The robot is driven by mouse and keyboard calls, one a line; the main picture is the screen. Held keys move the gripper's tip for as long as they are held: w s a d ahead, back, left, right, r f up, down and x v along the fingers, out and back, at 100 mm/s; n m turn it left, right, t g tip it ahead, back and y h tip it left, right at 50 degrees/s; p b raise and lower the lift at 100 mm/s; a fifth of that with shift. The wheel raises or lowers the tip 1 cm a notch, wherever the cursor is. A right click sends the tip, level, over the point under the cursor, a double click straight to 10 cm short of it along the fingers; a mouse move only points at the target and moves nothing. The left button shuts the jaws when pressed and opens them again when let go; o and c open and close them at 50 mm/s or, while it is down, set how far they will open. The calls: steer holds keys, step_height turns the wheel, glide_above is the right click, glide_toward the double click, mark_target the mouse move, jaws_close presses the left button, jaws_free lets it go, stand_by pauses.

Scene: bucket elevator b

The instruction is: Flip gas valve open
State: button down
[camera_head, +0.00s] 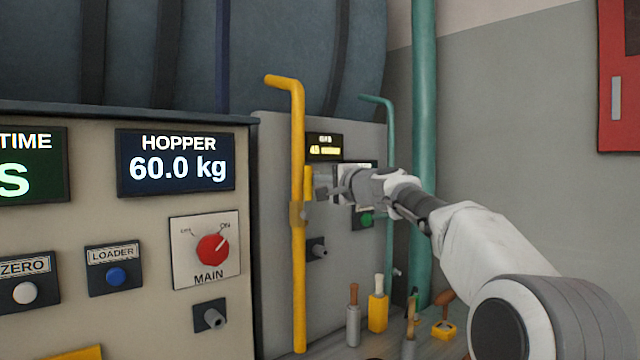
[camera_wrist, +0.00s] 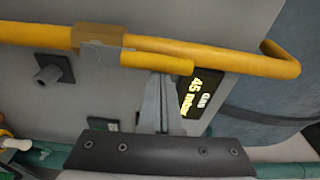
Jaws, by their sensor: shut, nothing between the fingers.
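The gas valve is a brass-coloured block (camera_head: 297,213) on a vertical yellow pipe (camera_head: 299,275). Its yellow lever (camera_head: 308,183) points up from the block, alongside the pipe. In the wrist view the pipe (camera_wrist: 220,58) runs across the top, with the valve block (camera_wrist: 98,38) at left and the lever (camera_wrist: 158,61) lying parallel to the pipe. My gripper (camera_head: 321,192) is shut and empty, just right of the lever. In the wrist view its fingertips (camera_wrist: 162,76) are right by the lever's edge; I cannot tell whether they touch.
A gas display (camera_head: 324,147) and a green button (camera_head: 367,219) are on the grey panel behind. A teal pipe (camera_head: 424,150) stands right of it. Several wooden-handled tools (camera_head: 378,305) stand below my arm. A control cabinet with a red MAIN knob (camera_head: 212,249) is at left.

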steer(key=b+v, duration=0.5)
steer(key=v, duration=1.2)
steer(key=shift+s+d, duration=0.15)
steer(key=shift+s, duration=0.05)
steer(key=shift+f, duration=0.1)
